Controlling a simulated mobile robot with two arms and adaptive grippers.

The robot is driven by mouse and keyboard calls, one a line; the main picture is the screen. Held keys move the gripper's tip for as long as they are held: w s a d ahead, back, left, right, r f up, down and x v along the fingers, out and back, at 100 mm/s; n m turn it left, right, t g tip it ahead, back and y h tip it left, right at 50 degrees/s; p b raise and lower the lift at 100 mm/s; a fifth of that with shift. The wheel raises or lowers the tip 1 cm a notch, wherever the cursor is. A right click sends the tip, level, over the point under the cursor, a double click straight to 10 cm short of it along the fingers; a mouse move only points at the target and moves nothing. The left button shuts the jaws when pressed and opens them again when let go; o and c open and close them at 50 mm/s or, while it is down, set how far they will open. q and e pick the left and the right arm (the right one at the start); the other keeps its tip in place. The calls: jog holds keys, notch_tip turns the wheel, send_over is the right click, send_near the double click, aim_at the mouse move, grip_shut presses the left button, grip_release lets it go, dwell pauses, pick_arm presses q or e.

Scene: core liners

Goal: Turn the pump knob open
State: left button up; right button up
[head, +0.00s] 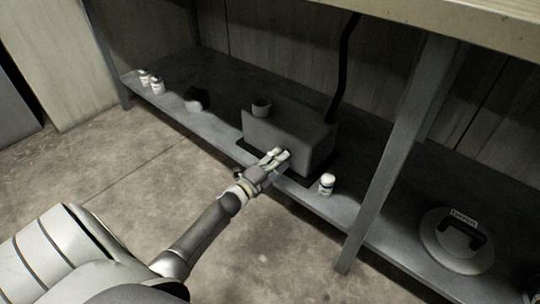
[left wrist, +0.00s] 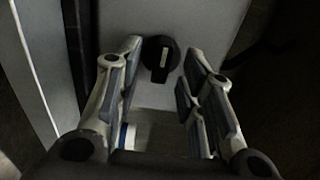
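The pump (head: 290,135) is a grey box on the lower shelf, with a dark pipe rising behind its right end. Its knob (left wrist: 161,57) is round and black with a raised grip and a pale mark, and shows in the left wrist view on the grey pump face (left wrist: 150,95). My left gripper (head: 280,154) is at the front of the pump. In the left wrist view its two fingers (left wrist: 158,62) are apart, with the knob between and just beyond their tips. I see no contact with the knob. In the head view the knob is hard to make out behind the gripper. My right gripper is not in view.
A small white bottle (head: 327,184) stands on the shelf right of the pump. Two more bottles (head: 151,81) stand at the far left. A round lid with a handle (head: 456,241) lies at the right. A shelf post (head: 392,150) rises right of the pump.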

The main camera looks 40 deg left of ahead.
pick_arm(q)
jog(key=s, duration=1.1)
jog(key=shift+s+a, duration=0.35)
jog(key=shift+a, duration=0.05)
